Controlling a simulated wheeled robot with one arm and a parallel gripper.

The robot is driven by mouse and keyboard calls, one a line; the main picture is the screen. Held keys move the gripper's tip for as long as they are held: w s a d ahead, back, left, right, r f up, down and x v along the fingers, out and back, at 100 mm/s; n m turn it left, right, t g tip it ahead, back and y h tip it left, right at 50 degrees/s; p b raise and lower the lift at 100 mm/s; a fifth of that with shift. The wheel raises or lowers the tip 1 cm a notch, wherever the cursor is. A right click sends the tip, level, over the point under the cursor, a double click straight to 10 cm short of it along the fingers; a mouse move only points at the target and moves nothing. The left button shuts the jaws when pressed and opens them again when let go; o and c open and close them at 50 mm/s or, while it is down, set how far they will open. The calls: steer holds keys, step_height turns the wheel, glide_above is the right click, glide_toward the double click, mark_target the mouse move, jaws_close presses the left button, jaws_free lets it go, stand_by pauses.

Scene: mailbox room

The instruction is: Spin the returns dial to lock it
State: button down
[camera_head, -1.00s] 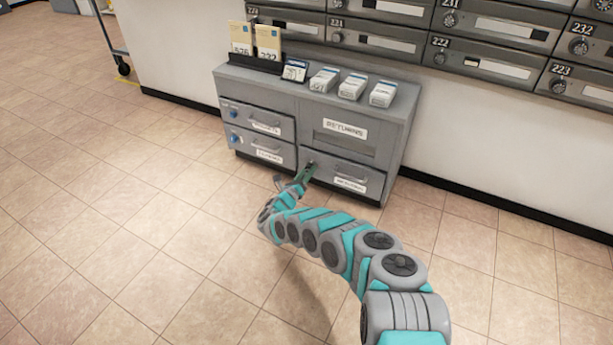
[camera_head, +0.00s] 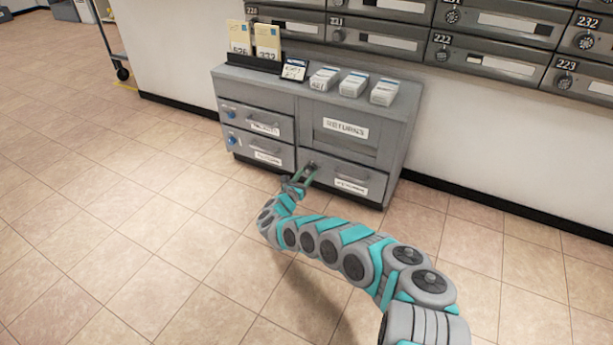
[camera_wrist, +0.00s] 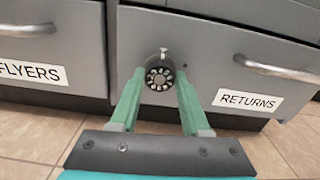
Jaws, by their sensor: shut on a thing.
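The returns dial (camera_wrist: 160,78) is a round dark knob with pale marks on the grey front of the lower right drawer (camera_wrist: 225,50), left of its RETURNS label (camera_wrist: 248,101). My gripper (camera_wrist: 160,82) has its two green fingers on either side of the dial, shut on it. In the head view my gripper (camera_head: 306,174) reaches the left end of that drawer front, and the dial is mostly hidden there. A small light tab (camera_wrist: 163,50) shows above the dial. The drawer looks closed.
The lower left drawer carries a FLYERS label (camera_wrist: 32,72) and a handle (camera_wrist: 28,30). A curved drawer handle (camera_wrist: 275,68) stands out right of the dial. White boxes (camera_head: 353,85) and card holders stand on the cabinet top. The tiled floor (camera_head: 110,220) around is clear.

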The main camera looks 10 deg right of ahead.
steer(key=shift+c, duration=1.8)
jaws_free()
steer(key=p+v, duration=0.1)
steer(key=v, duration=0.6)
steer(key=shift+s+a, duration=0.25)
steer(key=shift+s, duration=0.05)
